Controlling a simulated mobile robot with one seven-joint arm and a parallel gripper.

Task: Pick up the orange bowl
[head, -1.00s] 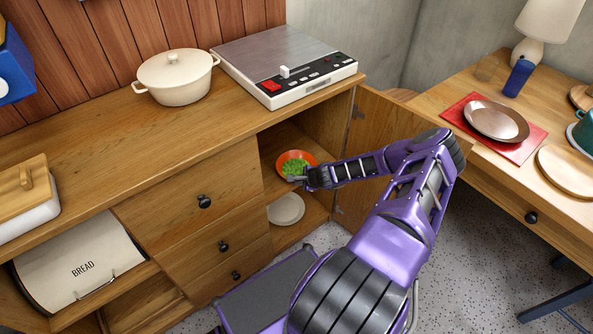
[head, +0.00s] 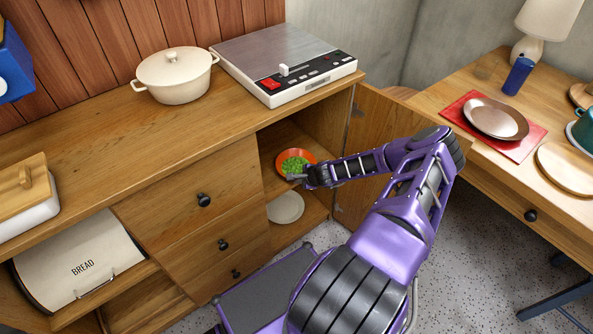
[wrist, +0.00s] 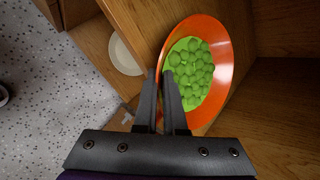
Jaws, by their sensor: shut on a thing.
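The orange bowl (head: 282,159) is inside the open cabinet, on its upper shelf, and holds green round pieces (head: 294,165). In the wrist view the bowl (wrist: 222,52) fills the upper middle, with the green pieces (wrist: 190,68) in it. My gripper (head: 292,177) reaches into the cabinet from the right, at the bowl's near edge. In the wrist view my gripper (wrist: 162,75) has its two fingers close together over the bowl's near-left rim, shut on that rim. The exact grip on the rim is partly hidden by the fingers.
A white plate (head: 286,208) lies on the lower shelf. The open cabinet door (head: 385,125) stands right of the opening, behind my arm. Drawers (head: 190,205) are on the left. A cream pot (head: 176,80) and a white-sided cooktop (head: 285,65) stand on the counter above.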

